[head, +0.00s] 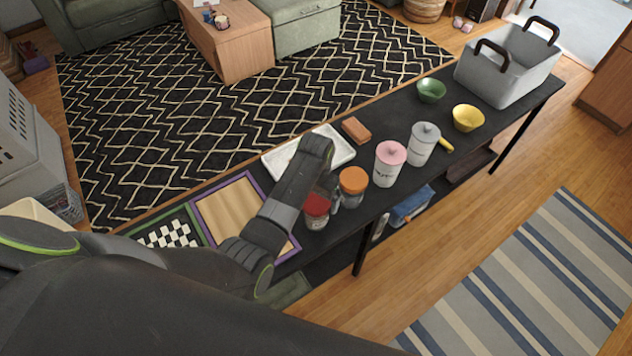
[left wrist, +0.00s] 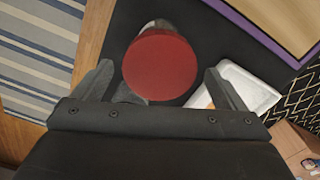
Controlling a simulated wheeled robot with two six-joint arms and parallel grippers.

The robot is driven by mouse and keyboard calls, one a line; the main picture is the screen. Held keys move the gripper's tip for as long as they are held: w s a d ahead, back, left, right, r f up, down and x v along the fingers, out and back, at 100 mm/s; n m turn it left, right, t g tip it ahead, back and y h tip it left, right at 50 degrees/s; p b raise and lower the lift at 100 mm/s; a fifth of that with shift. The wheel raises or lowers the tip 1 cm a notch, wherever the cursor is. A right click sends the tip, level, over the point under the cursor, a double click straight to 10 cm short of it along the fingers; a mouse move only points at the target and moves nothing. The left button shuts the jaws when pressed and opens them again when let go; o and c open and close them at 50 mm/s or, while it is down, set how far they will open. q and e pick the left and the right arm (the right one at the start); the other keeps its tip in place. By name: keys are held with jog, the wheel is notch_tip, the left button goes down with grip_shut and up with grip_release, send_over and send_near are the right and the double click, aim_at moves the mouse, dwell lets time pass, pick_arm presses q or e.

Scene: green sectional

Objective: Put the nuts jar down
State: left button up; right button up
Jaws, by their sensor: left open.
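A jar with a red lid (head: 317,205) stands upright on the black table (head: 300,257), near its front edge; its label is too small to read. In the left wrist view its round red lid (left wrist: 160,66) lies between the two fingers, with a gap on each side. My left gripper (head: 329,188) is open and reaches down close beside this jar in the head view. A jar with an orange lid (head: 353,179) stands just right of it. I cannot read which jar is the nuts jar. My right gripper is not in view.
Pink-lidded (head: 389,165) and grey-lidded (head: 422,145) canisters stand farther right. Behind are a white tray (head: 342,162) and a brown block (head: 356,130). A purple-framed board (head: 205,212) lies left. Green (head: 431,90) and yellow bowls (head: 468,118) and a grey basket (head: 505,70) occupy the far end.

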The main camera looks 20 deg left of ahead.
pick_arm(q)
notch_tip(320, 180, up, 7)
dwell(0.3)
jog(key=shift+s+f, duration=0.1)
dwell(0.4)
